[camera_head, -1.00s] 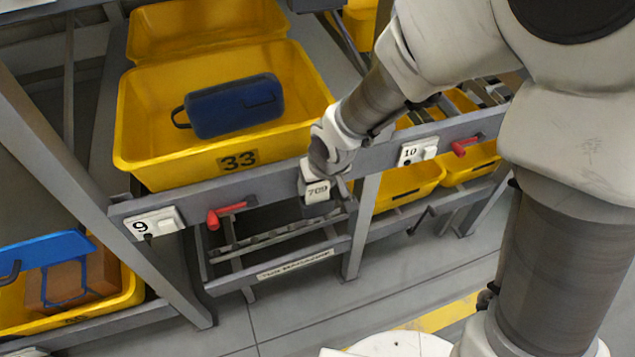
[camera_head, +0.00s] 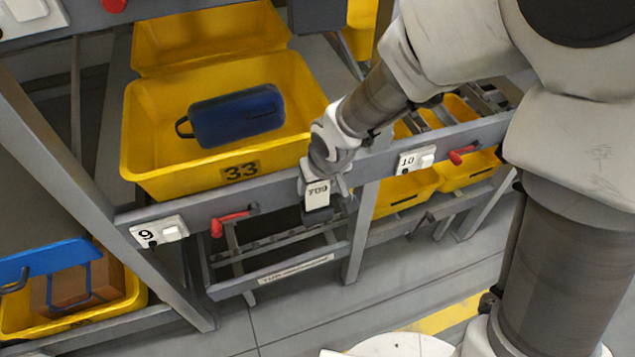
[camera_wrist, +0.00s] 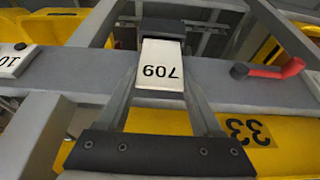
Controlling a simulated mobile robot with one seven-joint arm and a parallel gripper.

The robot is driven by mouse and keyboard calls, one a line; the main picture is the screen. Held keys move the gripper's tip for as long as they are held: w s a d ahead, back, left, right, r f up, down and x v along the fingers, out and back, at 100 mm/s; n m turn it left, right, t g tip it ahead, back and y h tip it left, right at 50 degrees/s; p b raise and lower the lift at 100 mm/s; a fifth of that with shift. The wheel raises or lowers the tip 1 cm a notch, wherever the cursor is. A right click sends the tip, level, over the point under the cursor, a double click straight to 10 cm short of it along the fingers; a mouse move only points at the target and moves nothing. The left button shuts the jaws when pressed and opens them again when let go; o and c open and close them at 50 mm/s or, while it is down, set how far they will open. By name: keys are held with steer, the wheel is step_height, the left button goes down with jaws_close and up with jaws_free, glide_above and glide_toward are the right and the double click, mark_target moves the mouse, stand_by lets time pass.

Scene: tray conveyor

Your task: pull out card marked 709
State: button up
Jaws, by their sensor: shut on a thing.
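The white card marked 709 (camera_head: 318,191) is at the front of the grey rail, between the number 9 and number 10 plates. In the wrist view the card (camera_wrist: 161,68) lies between my two fingers with its number upside down. My gripper (camera_head: 322,188) is shut on the card; the fingers also show in the wrist view (camera_wrist: 161,60). A dark block (camera_wrist: 162,27) touches the card's far end, and it shows below the card in the head view (camera_head: 319,214). I cannot tell how the block and card are joined.
A yellow bin marked 33 (camera_head: 150,172) holding a blue case (camera_head: 236,115) stands behind the rail (camera_head: 270,186). Red levers (camera_head: 235,216) (camera_head: 462,154) stick out of the rail. Grey floor lies open in front.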

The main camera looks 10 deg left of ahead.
steer(key=shift+r, duration=0.45)
steer(key=shift+r+p, duration=1.8)
steer(key=shift+r, duration=0.15)
